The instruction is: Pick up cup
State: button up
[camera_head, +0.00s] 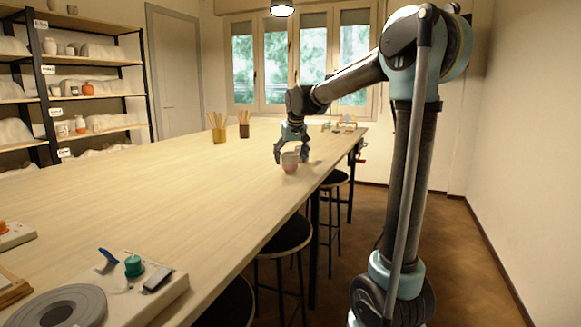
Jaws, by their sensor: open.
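A small cup (290,162), pale grey on top and pinkish below, stands upright on the long wooden table (150,205) near its right edge. My gripper (290,158) is open and points down at the cup from above. One finger shows to the left of the cup and another to its right, partly behind it. I cannot tell whether either finger touches the cup.
Two holders with sticks, one yellow (219,134) and one dark (244,130), stand further back on the table. Small colourful items (343,125) lie at the far end. A grey wheel (60,308) and a tray with tools (150,285) are at the near left. Stools (288,236) line the right side. The table's middle is clear.

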jog(key=shift+x, duration=1.25)
jog(key=c, duration=1.3)
jog(key=shift+r, duration=0.1)
notch_tip(320, 180, up, 10)
jog(key=shift+f, duration=0.1)
